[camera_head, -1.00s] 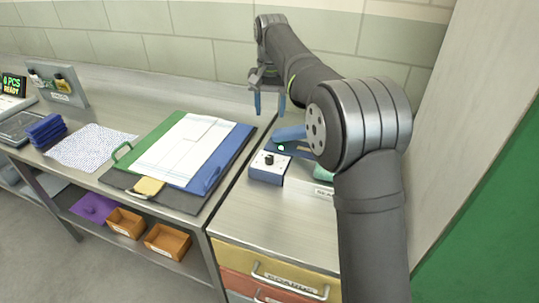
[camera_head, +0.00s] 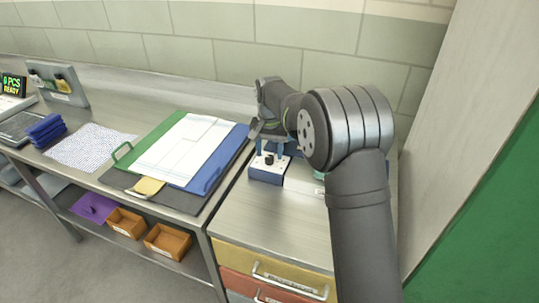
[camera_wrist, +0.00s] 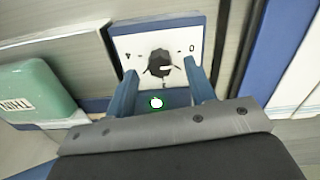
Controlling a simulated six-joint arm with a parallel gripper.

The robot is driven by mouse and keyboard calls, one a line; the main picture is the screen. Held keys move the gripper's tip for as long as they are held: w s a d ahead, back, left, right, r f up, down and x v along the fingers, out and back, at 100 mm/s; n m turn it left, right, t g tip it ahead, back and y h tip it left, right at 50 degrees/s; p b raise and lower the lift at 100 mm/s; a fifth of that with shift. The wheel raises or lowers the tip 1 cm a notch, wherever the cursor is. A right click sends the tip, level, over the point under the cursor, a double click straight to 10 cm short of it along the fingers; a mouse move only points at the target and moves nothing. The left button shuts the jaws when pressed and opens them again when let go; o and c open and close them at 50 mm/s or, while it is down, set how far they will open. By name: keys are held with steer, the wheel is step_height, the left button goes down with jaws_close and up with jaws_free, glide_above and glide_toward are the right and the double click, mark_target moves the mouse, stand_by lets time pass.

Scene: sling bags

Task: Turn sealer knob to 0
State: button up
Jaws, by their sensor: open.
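The sealer's control box (camera_head: 267,174) is blue with a pale top face and stands on the right-hand counter. Its black knob (camera_head: 269,159) sits on the top face. In the wrist view the knob (camera_wrist: 160,64) has a white pointer mark, and a "0" shows at the upper right of the dial face (camera_wrist: 128,42), with other marks at the left and below. My gripper (camera_head: 272,147) is open, its two blue fingers pointing down just behind the knob. In the wrist view the gripper (camera_wrist: 160,80) has a finger on either side below the knob; I cannot tell whether they touch it.
A green block labelled "THIN" (camera_wrist: 35,95) lies beside the box in the wrist view. A green and blue mat with white paper (camera_head: 185,148) lies to the left. Drawers (camera_head: 275,270) are below the counter. The counter in front of the box is clear.

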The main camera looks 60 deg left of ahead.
steer(key=shift+f, duration=1)
steer(key=shift+c, duration=0.2)
steer(key=c, duration=0.9)
steer(key=shift+n, duration=0.8)
steer(key=shift+c, duration=0.2)
steer(key=o, duration=1)
steer(key=shift+r, duration=0.15)
